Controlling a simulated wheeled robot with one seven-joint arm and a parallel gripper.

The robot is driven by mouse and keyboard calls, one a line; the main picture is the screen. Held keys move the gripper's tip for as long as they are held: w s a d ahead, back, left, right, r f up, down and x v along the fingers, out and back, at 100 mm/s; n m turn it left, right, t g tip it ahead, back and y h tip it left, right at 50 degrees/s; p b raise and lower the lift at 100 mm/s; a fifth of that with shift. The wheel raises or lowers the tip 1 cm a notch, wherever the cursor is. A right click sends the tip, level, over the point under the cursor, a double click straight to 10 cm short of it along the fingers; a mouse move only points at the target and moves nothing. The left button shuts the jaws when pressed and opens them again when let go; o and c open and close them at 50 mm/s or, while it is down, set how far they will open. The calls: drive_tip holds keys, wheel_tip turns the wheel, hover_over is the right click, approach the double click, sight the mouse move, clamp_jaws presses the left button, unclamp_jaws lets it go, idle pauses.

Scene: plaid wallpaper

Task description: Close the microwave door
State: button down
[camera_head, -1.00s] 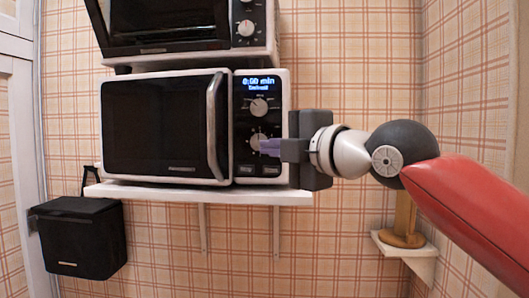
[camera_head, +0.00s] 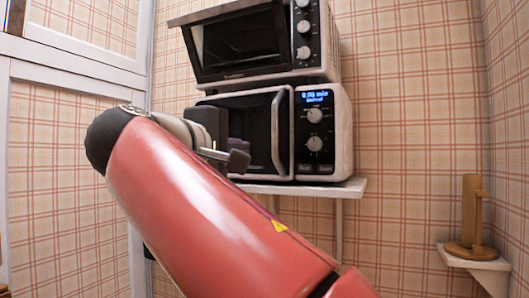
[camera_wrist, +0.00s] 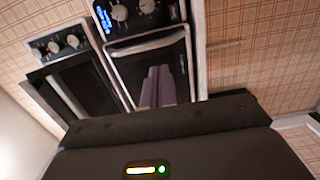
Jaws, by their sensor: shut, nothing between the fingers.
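The microwave (camera_head: 342,160) is white with a black door (camera_head: 258,112), a pale upright handle (camera_head: 281,133) and a lit blue display. The door looks flush or nearly flush with the body; I cannot tell whether a small gap remains. My gripper (camera_head: 238,147) is in front of the door, left of the handle, its fingers shut and empty. In the wrist view the shut purple fingers (camera_wrist: 158,87) overlap the dark door (camera_wrist: 140,70). Whether they touch it is unclear. My arm hides the door's lower left part in the head view.
A toaster oven (camera_head: 318,35) stands on top of the microwave. Both rest on a white wall shelf (camera_head: 325,188). A wooden holder (camera_head: 471,215) stands on a small corner shelf (camera_head: 480,262) at the right. A white-framed panel (camera_head: 70,150) is at the left.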

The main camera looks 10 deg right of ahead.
sight(275, 149)
drive_tip(key=p+x, duration=0.1)
drive_tip(key=x, duration=1)
drive_tip(key=shift+w+d+p, duration=0.2)
drive_tip(key=shift+w+p, duration=0.15)
drive_tip(key=shift+p, duration=0.05)
drive_tip(key=shift+w+d+r+p, duration=0.1)
drive_tip(key=shift+w+d+p, duration=0.15)
drive_tip(key=shift+w+d, duration=0.25)
drive_tip(key=shift+w+d+p, duration=0.2)
drive_tip(key=shift+w+d, duration=0.15)
drive_tip(key=shift+d, duration=0.35)
drive_tip(key=shift+d+r, duration=0.1)
drive_tip(key=shift+s, duration=0.1)
